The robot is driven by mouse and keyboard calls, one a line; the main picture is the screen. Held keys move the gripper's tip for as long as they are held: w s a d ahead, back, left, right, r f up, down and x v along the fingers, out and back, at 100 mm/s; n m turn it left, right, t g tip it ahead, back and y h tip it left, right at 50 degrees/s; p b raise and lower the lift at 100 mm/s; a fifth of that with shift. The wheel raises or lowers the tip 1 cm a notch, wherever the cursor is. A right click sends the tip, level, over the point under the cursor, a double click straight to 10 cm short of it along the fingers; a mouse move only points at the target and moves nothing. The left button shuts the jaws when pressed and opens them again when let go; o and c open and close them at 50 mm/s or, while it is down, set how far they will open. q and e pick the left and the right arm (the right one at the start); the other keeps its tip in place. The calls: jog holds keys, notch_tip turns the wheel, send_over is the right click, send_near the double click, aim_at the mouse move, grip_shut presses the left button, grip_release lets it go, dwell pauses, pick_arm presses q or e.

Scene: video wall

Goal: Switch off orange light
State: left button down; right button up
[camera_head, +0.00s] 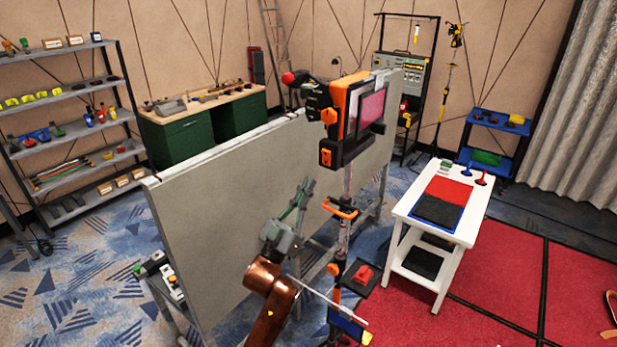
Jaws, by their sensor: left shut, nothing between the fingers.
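An orange and black light (352,112) with a pinkish-purple front panel is mounted at the top of a stand (347,240), right of the image centre. I cannot make out its switch or tell whether it is lit. My left gripper (304,188) comes up from the bottom centre on a copper-coloured arm. Its fingers are shut and empty, pointing up, below and left of the light. They appear apart from the light, in front of the grey panel in the picture. My right gripper is not in view.
A large grey wall panel (220,215) stands behind my arm. A white table (465,223) with red and dark mats stands to the right. Shelves (75,125) and a green workbench (185,140) are at the back left. Red floor at the lower right is mostly clear.

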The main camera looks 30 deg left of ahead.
pick_arm(q)
jog(key=s+a+f+b, duration=0.1)
jog(key=s+f+b, duration=0.1)
jog(key=s+f, duration=0.2)
notch_tip(320, 180, down, 3)
jog(key=shift+r, duration=0.2)
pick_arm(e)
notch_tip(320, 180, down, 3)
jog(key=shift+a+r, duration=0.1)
pick_arm(q)
jog(key=shift+s+r, duration=0.1)
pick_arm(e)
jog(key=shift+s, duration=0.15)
